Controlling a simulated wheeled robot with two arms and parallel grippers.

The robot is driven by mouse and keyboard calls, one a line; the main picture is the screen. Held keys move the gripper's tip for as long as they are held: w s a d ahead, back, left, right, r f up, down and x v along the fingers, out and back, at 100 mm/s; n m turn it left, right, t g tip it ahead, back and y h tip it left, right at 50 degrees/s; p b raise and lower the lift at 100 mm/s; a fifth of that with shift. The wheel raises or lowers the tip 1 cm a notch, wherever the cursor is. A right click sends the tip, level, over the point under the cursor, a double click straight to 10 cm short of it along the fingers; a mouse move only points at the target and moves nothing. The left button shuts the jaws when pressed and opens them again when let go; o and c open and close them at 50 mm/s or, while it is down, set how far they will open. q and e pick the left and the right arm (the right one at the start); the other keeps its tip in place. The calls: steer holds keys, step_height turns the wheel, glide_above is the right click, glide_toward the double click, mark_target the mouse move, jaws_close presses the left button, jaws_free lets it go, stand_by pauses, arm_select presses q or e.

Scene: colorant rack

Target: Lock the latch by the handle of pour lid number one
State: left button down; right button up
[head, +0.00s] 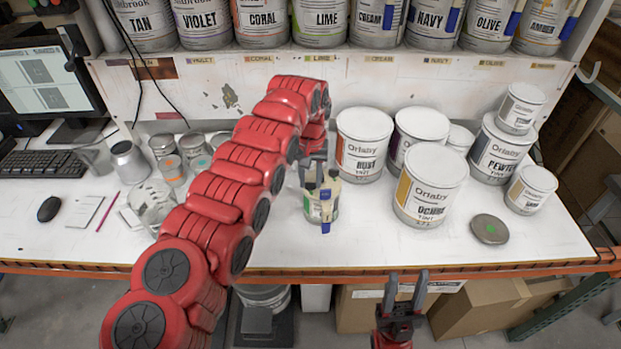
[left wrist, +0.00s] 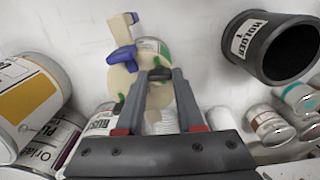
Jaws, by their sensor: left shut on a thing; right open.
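A small can (head: 312,214) with a green-marked label stands on the bench, left of the large paint cans. A beige pour lid (head: 334,187) with blue latch parts (head: 326,228) sits on it. My left gripper (head: 318,178) reaches it from behind and above. In the left wrist view, the left fingertips (left wrist: 159,75) are closed together on the beige pour lid (left wrist: 141,92); the exact part gripped is partly hidden. Blue latch parts (left wrist: 121,59) show beside the fingers. My right gripper (head: 404,290) is open and empty in front of the bench edge.
Large cans labelled Rust (head: 362,150) and Ochre (head: 430,190) stand right of the small can. A black holder (left wrist: 272,48) shows in the left wrist view. The bench front is clear.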

arm_select(q)
steer(key=m+b, duration=0.2)
steer(key=b, duration=0.1)
steer(key=shift+f, duration=0.3)
steer(key=shift+m+b, duration=0.3)
steer(key=shift+m, duration=0.1)
steer(key=shift+r+m+b, duration=0.15)
steer(key=shift+m+b, duration=0.25)
steer(key=shift+m, duration=0.5)
steer(key=m, duration=0.3)
steer(key=shift+r+m, duration=0.15)
steer(key=shift+m, duration=0.15)
steer(key=m, duration=0.6)
